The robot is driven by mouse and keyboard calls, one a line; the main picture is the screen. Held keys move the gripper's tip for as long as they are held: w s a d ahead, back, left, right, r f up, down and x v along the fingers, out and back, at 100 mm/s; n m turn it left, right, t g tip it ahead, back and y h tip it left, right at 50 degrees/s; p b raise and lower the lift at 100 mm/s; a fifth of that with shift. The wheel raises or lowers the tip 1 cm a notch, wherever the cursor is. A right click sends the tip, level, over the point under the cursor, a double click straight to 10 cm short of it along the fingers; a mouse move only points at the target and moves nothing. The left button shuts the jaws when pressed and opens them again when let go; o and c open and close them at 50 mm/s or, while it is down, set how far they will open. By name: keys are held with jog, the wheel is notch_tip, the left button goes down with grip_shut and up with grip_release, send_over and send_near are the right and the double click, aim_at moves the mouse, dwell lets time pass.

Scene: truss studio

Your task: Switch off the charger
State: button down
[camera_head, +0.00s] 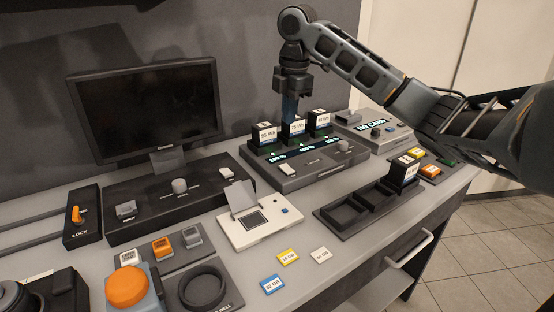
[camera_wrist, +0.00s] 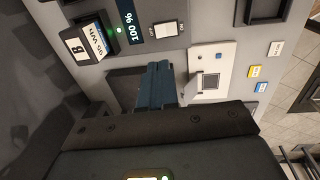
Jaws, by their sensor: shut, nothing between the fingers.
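The charger (camera_head: 320,172) is a dark grey console at the middle back of the desk. Several batteries stand in its slots, among them the left one (camera_head: 264,134), and its displays read 100 %. Its white rocker switch (camera_head: 287,170) is at the front left. In the wrist view the switch (camera_wrist: 166,30) shows OFF and ON labels beside it; I cannot tell which side is pressed. My gripper (camera_head: 289,118) points down above the charger's back, partly hidden by the batteries. In the wrist view its blue fingers (camera_wrist: 160,78) are together and empty, apart from the switch.
A white card reader (camera_head: 258,222) stands in front of the charger, with loose cards near the desk edge. A dark tray (camera_head: 345,216) with one battery is at the right. The monitor (camera_head: 146,108) and another console (camera_head: 150,212) are at the left.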

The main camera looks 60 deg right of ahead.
aim_at(284, 166)
dwell(0.3)
jog(key=f, duration=0.4)
jog(key=w+f+p, duration=0.1)
jog(key=f, duration=0.4)
jog(key=d+f, duration=0.1)
jog(key=f, duration=0.4)
jog(key=shift+w+p, duration=0.2)
jog(key=shift+p, duration=0.2)
jog(key=shift+w+f, duration=0.1)
jog(key=shift+f, duration=0.05)
jog(key=shift+a, duration=0.1)
jog(key=shift+s+a+p, duration=0.35)
jog(key=shift+s+p, duration=0.15)
jog(key=shift+s, duration=0.2)
jog(key=shift+r, duration=0.2)
